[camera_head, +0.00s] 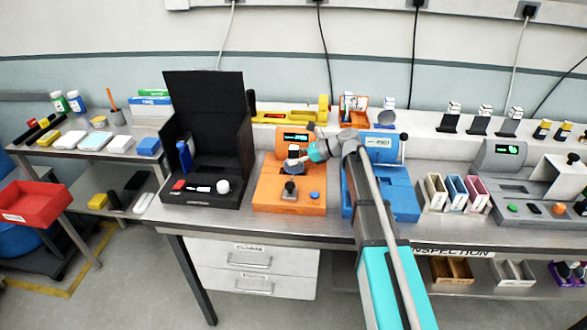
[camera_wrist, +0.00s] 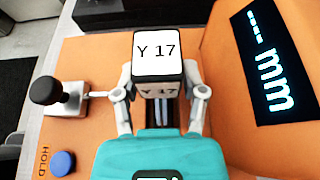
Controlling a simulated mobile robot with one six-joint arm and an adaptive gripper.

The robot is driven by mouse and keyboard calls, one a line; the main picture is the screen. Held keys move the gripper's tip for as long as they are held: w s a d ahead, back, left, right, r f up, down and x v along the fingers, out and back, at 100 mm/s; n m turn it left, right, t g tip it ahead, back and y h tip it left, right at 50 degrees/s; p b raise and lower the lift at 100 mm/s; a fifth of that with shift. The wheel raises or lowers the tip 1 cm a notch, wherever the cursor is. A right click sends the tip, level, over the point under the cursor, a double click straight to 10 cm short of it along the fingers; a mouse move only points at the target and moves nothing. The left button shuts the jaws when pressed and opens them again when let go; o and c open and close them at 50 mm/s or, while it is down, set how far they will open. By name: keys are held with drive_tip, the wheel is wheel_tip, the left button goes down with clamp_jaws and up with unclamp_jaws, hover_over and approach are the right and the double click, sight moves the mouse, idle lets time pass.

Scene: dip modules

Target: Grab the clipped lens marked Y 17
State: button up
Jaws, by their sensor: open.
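The clipped lens marked Y 17 (camera_wrist: 157,55) shows in the wrist view as a block with a white top label and a second Y 17 label on its near face. It is at the orange device (camera_head: 268,193), below the display panel. My gripper (camera_wrist: 158,100) is over the orange device, its two fingers on the left and right of the block's lower part. The jaws are open, and I cannot tell whether either finger touches the block. In the head view the lens is small, beside my gripper (camera_head: 304,157). What lies under the block is hidden.
A black-knobbed lever (camera_wrist: 50,92) and a blue button (camera_wrist: 62,163) stand left of my gripper on the orange device. Its lit display (camera_wrist: 263,58) rises on the right. A black booth (camera_head: 203,130) stands left of it and a blue device (camera_head: 380,205) right.

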drive_tip(key=shift+x, duration=1.05)
clamp_jaws()
